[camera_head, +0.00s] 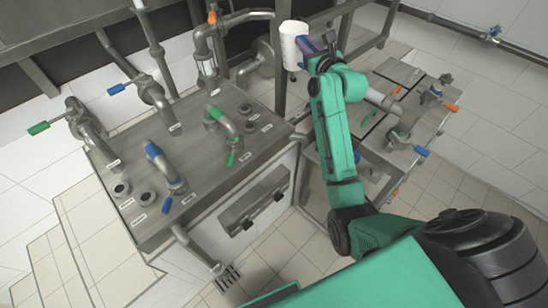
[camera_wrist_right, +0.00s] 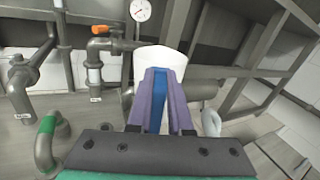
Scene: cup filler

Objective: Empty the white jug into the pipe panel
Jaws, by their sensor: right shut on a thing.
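The white jug (camera_head: 293,45) is held up at the top middle of the head view, above the far edge of the pipe panel. It looks roughly upright, and its inside is hidden. My right gripper (camera_head: 311,49) is at the jug's right side and is shut on it. In the right wrist view the purple-grey fingers (camera_wrist_right: 163,98) point at the white jug (camera_wrist_right: 162,62), with a blue strip between them. The grey metal pipe panel (camera_head: 195,150) has bent pipes with blue and green handles, and several round ports. My left gripper is not in view.
Tall pipes with an orange valve (camera_head: 212,17) stand behind the panel, near the jug. A pressure gauge (camera_wrist_right: 140,10) shows in the wrist view. A second metal bench (camera_head: 400,72) with orange and blue handles stands to the right. Tiled floor lies in front.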

